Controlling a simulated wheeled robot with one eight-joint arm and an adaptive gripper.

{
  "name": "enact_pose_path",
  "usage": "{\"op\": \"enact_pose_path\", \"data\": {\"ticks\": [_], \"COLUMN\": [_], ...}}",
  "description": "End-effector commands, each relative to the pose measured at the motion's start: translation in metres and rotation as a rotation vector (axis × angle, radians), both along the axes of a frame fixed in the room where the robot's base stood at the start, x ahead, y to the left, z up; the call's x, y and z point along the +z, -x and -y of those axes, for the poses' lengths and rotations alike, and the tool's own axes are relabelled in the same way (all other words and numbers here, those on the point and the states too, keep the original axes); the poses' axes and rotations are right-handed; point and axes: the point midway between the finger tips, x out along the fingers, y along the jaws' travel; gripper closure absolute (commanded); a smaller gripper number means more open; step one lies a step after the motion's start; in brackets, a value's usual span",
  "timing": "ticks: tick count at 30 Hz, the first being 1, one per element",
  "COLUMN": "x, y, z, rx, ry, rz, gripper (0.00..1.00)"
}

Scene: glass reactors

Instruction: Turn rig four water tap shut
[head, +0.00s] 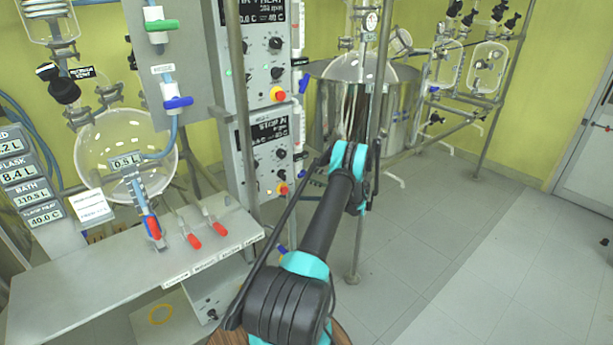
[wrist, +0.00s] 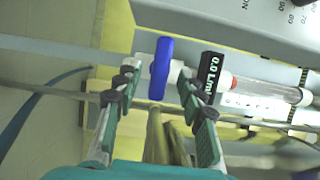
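A tap with a blue lever handle (wrist: 161,68) sits on a light pipe in the wrist view. The handle lies across the pipe line. Beside it a small black display (wrist: 210,74) reads what looks like 0.0 L/min. My gripper (wrist: 158,84) is open, with one finger on each side of the handle; I cannot tell whether either touches it. In the head view a small blue handle (head: 303,83) shows at the right side of the control boxes and seems to be this tap. My fingers are not clearly visible there. No rig number is readable.
A clear flow tube (wrist: 262,90) lies right of the display. Control boxes (head: 262,135) stand left of my arm, and a steel vessel (head: 400,105) stands behind it. Another blue tap (head: 178,102) hangs by the glass flask (head: 110,160).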

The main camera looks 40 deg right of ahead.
Motion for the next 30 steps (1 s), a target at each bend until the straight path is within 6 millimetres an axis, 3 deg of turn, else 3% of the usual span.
{"op": "enact_pose_path", "data": {"ticks": [6,12,30], "x": [0.000,0.000,-0.001], "y": [0.041,0.066,0.074], "z": [0.022,0.034,0.038], "rx": [-0.003,-0.002,0.000], "ry": [0.000,0.000,0.000], "rz": [0.000,0.000,0.000], "gripper": [0.60,0.60,0.60]}}
